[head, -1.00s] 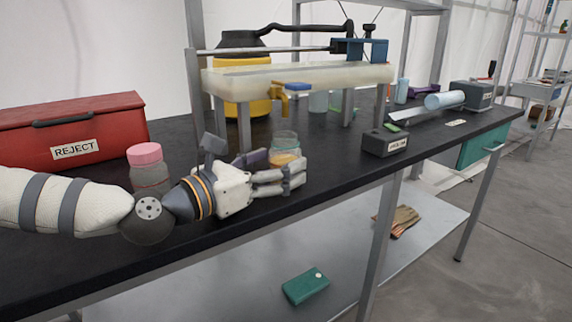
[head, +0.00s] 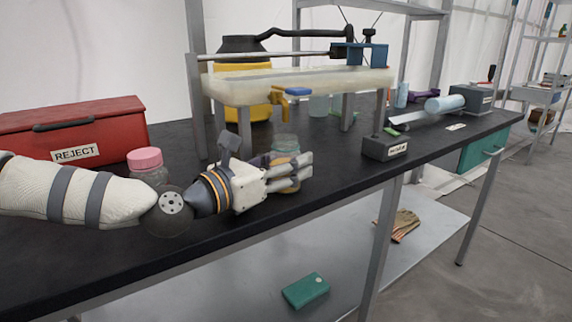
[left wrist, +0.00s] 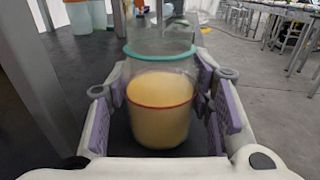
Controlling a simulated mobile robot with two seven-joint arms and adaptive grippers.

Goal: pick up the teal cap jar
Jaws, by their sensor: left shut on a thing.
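The teal cap jar (head: 286,145) stands on the black bench, below the pale raised slab. In the left wrist view the jar (left wrist: 160,112) is clear, with a teal ring near the top and orange-yellow contents. My left gripper (head: 292,173) is shut on the jar from the side, with its purple-padded fingers on either side of it. The fingers hide much of the jar's lower part in the head view. I cannot tell any gap between the jar and the bench. My right gripper is not in view.
A pink-lidded jar (head: 146,164) stands behind my left forearm, by the red REJECT box (head: 75,133). The pale slab (head: 300,82) on metal legs, with a yellow-brown valve (head: 279,96), overhangs close behind. A dark labelled block (head: 384,147) stands to the right.

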